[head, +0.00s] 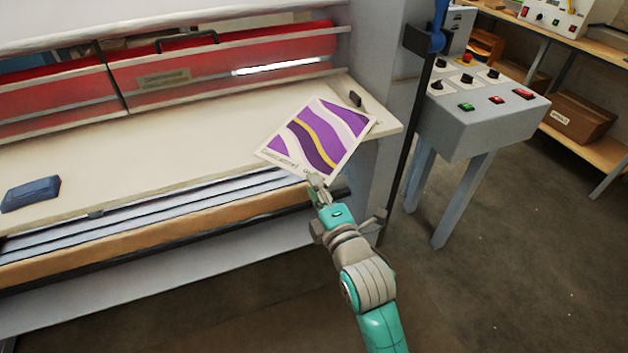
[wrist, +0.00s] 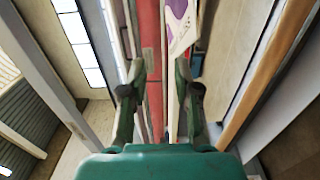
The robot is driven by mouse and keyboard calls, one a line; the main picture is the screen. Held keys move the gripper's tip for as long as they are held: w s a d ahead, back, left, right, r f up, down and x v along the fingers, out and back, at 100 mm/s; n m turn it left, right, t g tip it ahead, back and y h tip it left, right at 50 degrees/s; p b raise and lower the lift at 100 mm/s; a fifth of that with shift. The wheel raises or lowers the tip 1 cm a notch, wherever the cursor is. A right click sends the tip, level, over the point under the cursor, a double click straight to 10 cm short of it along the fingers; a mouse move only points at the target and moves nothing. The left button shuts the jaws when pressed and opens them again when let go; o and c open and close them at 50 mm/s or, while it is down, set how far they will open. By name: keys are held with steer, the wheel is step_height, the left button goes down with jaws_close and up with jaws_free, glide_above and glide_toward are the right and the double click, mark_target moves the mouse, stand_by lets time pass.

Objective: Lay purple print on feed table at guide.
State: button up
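The purple print (head: 318,137) has white and yellow wavy bands and a white border. It sits turned at an angle over the right end of the cream feed table (head: 200,128), with its near corner reaching past the front edge. A small dark block, seemingly the guide (head: 356,99), stands on the table just beyond the print's right side, apart from it. My gripper (head: 318,180) is at the print's near edge. In the wrist view the fingers (wrist: 160,72) are apart, with part of the print (wrist: 180,28) beyond the tips; I cannot tell whether they touch it.
A dark blue block (head: 31,194) lies at the table's left. The red laminator guard (head: 210,72) runs behind the table. A grey control stand (head: 478,110) with buttons is to the right, beyond a dark upright post. The middle of the table is clear.

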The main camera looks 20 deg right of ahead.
steer(key=shift+s+f, duration=0.1)
steer(key=shift+s, duration=0.15)
steer(key=s+f+m+g, duration=0.1)
steer(key=s+f+m, duration=0.4)
steer(key=s, duration=0.4)
steer(key=s+f+m+g, duration=0.1)
steer(key=s+f+m, duration=0.2)
steer(key=s+f, duration=0.55)
steer(key=s+m+g, duration=0.1)
steer(key=s+m, duration=0.8)
steer(key=s, duration=1.4)
steer(key=shift+f, duration=0.25)
steer(key=shift+s+r+m, duration=0.1)
steer(key=shift+s+m, duration=0.25)
steer(key=shift+m, duration=0.05)
steer(key=shift+c, duration=0.7)
steer(key=shift+s+r, duration=0.1)
steer(key=shift+s, duration=0.1)
jaws_close()
